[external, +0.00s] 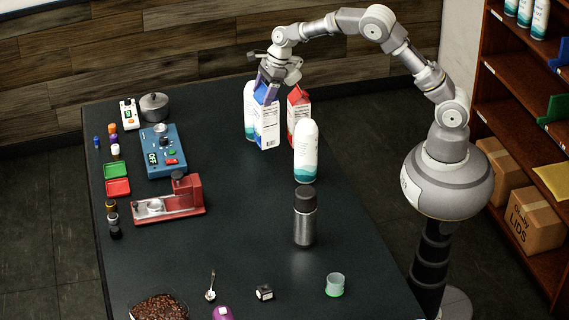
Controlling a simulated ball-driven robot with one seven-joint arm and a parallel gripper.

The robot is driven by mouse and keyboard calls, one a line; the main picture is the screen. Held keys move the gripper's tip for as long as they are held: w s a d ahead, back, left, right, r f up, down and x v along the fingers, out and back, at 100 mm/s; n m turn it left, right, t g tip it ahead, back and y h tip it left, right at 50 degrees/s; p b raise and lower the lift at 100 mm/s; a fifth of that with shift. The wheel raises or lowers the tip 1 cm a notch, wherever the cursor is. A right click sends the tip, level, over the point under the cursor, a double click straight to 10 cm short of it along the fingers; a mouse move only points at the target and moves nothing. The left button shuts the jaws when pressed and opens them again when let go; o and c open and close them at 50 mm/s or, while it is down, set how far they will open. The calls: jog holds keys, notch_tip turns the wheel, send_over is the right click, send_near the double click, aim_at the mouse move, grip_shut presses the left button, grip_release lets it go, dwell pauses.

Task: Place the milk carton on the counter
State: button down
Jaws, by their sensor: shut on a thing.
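A blue and white milk carton (267,128) stands upright at the far right part of the dark counter (240,250). My gripper (270,88) is above it, with its fingers shut on the carton's blue top. I cannot tell whether the carton's base touches the counter. A red and white carton (299,112) stands just to its right and slightly behind. A white and teal bottle (249,115) is close on its left, partly hidden by the carton.
Another white and teal bottle (306,155) and a steel flask (305,218) stand nearer. A red device (170,202) and a blue device (162,150) sit at left. The counter between the red device and the flask is clear. A shelf (500,120) stands at right.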

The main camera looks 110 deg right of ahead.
notch_tip(320, 180, up, 20)
jog(key=w+a+n+g+y, duration=0.1)
jog(key=a+n+y, duration=0.45)
jog(key=a, duration=2.25)
jog(key=s+a+n+g+h, duration=0.1)
jog(key=s+a+n, duration=0.3)
jog(key=a, duration=0.3)
jog(key=s+a+n+g+b, duration=0.1)
jog(key=s+a+n, duration=0.2)
jog(key=a, duration=0.4)
jog(key=s+a+n+g+h, duration=0.1)
jog(key=s+a+n, duration=0.3)
jog(key=a, duration=0.3)
notch_tip(320, 180, down, 23)
jog(key=w+a+f, duration=0.2)
jog(key=w, duration=0.5)
jog(key=w+a+f, duration=0.3)
jog(key=w, duration=0.5)
jog(key=shift+w+a+b, duration=0.15)
jog(key=shift+b, duration=0.3)
jog(key=shift+f+y, duration=0.15)
jog(key=shift+y, duration=0.1)
